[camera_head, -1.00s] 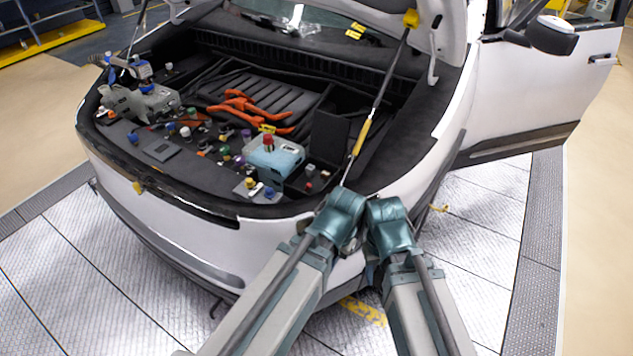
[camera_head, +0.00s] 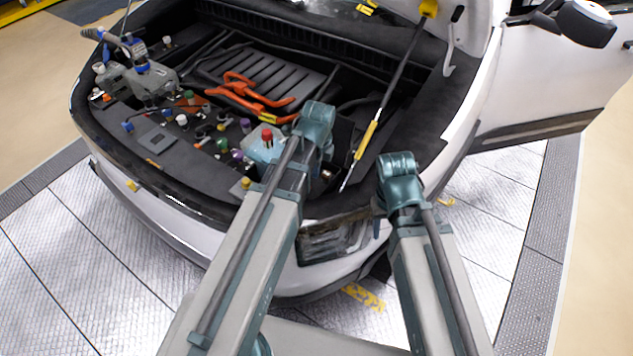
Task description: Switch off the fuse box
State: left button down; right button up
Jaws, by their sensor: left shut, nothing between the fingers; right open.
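My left gripper (camera_head: 318,152) is over the right side of the open front compartment, beside the light-blue tank (camera_head: 264,150) with a red cap. Its teal wrist and forearm hide most of its fingers; it is shut and empty. My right gripper (camera_head: 379,222) is open, low in front of the car's front right corner, its fingers mostly hidden by its wrist. I cannot clearly make out the fuse box. Small dark parts with a reddish spot (camera_head: 328,175) show beside my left wrist, but I cannot tell what they are.
Several coloured caps and orange cables (camera_head: 245,92) fill the bay to the left. A grey pump-like unit (camera_head: 150,82) is at the far left. A thin strut (camera_head: 367,138) with a yellow sleeve rises to the hood. An open door (camera_head: 540,95) stands at the right.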

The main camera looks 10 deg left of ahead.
pick_arm(q)
jog(key=f+b, duration=0.6)
jog(key=w+f+b, duration=0.1)
jog(key=f+b, duration=0.3)
jog(key=shift+w+a, duration=0.1)
jog(key=shift+a, duration=0.15)
jog(key=shift+w+a+r+g+h+p, duration=0.2)
jog(key=shift+a+r+g+h+p, duration=0.15)
jog(key=shift+h, duration=0.65)
dwell(0.3)
jog(key=shift+w+a+r+h, duration=0.15)
jog(key=shift+a+h, duration=0.1)
jog(key=shift+h, duration=0.15)
jog(key=shift+w+a+r, duration=0.1)
jog(key=shift+a+r, duration=0.1)
jog(key=shift+a, duration=0.5)
jog(key=shift+r+p, duration=0.1)
jog(key=shift+p, duration=0.25)
